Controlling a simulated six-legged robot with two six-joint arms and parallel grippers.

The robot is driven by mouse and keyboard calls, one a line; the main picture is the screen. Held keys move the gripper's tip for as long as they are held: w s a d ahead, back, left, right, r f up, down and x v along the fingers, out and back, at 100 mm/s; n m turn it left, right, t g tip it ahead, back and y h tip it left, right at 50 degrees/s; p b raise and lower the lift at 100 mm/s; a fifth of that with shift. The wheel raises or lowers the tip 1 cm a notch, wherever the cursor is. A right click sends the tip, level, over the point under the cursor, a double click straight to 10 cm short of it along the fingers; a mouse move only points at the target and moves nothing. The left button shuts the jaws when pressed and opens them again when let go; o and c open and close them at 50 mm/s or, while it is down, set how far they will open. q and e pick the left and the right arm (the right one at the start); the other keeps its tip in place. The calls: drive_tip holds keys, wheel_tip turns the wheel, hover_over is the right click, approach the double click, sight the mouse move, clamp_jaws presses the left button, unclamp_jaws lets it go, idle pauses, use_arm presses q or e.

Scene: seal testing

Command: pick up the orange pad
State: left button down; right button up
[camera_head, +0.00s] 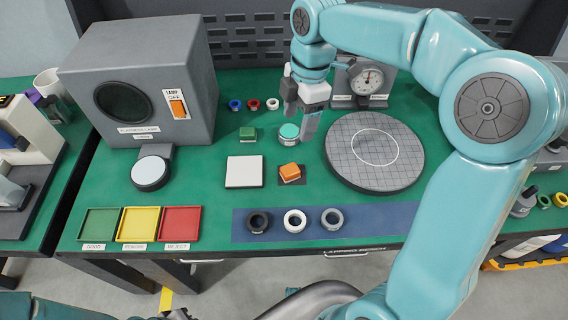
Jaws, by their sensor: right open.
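The orange pad (290,169) is a small block with a pale lower edge. It lies on a dark square base (292,179) near the middle of the green table. My right gripper (300,122) points down above the table, behind the orange pad and apart from it. Its fingers are open, with one finger at each side of a round teal-topped pad (289,131) in the picture. I cannot tell whether they touch that pad.
A round gridded disc (396,176) is on the right. Several rings lie on a blue strip (374,219) in front. A grey lamp box (148,85) stands back left.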

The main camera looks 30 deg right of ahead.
drive_tip(key=b, duration=0.1)
hover_over(291, 169)
drive_tip(key=f, duration=0.6)
drive_tip(key=d+f, duration=0.1)
drive_tip(key=f, duration=0.3)
drive_tip(key=shift+w, duration=0.1)
drive_tip(key=shift+a+f, duration=0.2)
drive_tip(key=shift+f, duration=0.3)
drive_tip(key=f, duration=0.5)
drive_tip(key=shift+a+f+b, duration=0.1)
drive_tip(key=shift+a+b, duration=0.15)
drive_tip(key=shift+b, duration=0.05)
drive_tip(key=c, duration=1.1)
